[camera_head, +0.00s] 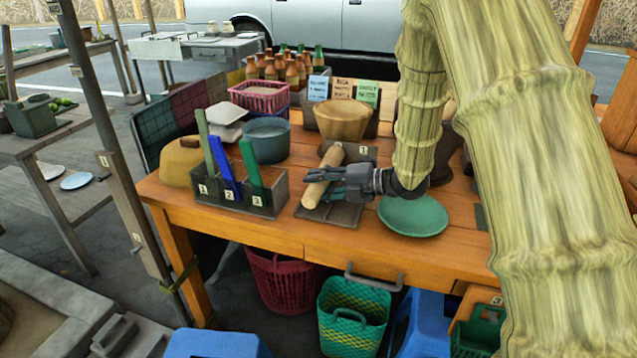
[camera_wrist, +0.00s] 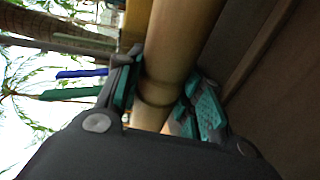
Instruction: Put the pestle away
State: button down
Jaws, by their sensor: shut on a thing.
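The pestle (camera_head: 323,178) is a pale wooden rod. In the head view it lies slanted just above or on a dark flat tray (camera_head: 344,214) on the wooden table; I cannot tell whether it touches the tray. My gripper (camera_head: 333,180) comes from the right and is shut on the pestle near its middle. In the wrist view the pestle (camera_wrist: 184,45) runs between the two teal-padded fingers of my gripper (camera_wrist: 165,100).
A grey box with numbered slots (camera_head: 235,203) holds green and blue upright pieces at left. A green plate (camera_head: 413,217) lies below my wrist. A grey pot (camera_head: 267,140), a pink basket (camera_head: 259,97) and bottles stand behind. Baskets sit under the table.

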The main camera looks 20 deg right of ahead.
jog(key=shift+f, duration=0.15)
jog(key=c, duration=0.9)
grip_release()
jog(key=shift+s, duration=0.1)
jog(key=shift+o, duration=0.2)
jog(key=shift+f, duration=0.1)
jog(key=shift+s+f, duration=0.1)
jog(key=shift+f, duration=0.1)
jog(key=c, duration=0.3)
jog(key=shift+o, duration=0.9)
jog(key=shift+r+p, duration=0.55)
jog(key=shift+r, duration=0.55)
jog(key=shift+w+r+p, duration=0.2)
jog(key=shift+r+p, duration=1.95)
jog(key=shift+r, duration=1.6)
